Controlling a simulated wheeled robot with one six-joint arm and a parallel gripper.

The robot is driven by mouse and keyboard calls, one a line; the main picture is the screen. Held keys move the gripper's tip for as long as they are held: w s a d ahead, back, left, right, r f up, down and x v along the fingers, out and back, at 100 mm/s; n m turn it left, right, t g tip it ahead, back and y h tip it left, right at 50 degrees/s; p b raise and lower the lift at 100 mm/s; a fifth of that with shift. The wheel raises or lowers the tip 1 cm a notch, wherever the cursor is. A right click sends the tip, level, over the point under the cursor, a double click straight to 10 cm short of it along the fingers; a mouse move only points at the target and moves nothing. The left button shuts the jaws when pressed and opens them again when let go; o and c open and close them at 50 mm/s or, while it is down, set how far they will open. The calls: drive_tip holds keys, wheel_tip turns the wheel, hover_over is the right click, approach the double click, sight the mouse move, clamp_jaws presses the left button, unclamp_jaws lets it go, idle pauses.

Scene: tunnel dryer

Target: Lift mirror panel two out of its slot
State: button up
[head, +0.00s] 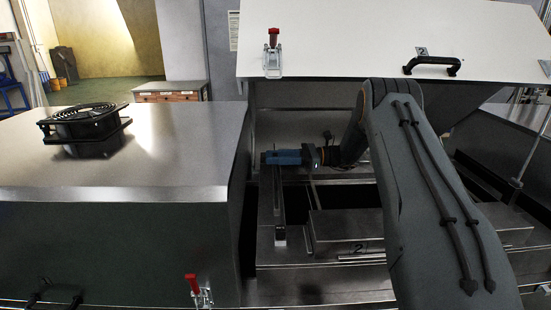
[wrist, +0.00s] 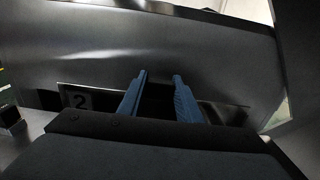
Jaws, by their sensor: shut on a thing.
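My gripper (head: 268,158) reaches left over the open machine bay in the head view, its blue fingers level. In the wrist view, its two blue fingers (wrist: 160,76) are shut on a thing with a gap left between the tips. Behind them runs a strip with a plate marked 2 (wrist: 78,100) at its left end, which I take for mirror panel two. The fingers hide its middle, and the grip itself is hard to make out. Whether its lower edge is in the slot cannot be seen. A 2 (head: 357,249) is also marked on the bay's front.
A raised white lid (head: 390,45) with a black handle (head: 432,66) stands over the bay. Left is a steel housing (head: 170,160) with a black fan (head: 85,122) on top. A red-handled clamp (head: 198,291) is at its front. Metal rails surround the bay.

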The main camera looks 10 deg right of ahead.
drive_tip(key=shift+r, duration=0.8)
idle(0.9)
drive_tip(key=shift+r+p, duration=0.4)
drive_tip(key=shift+r, duration=0.75)
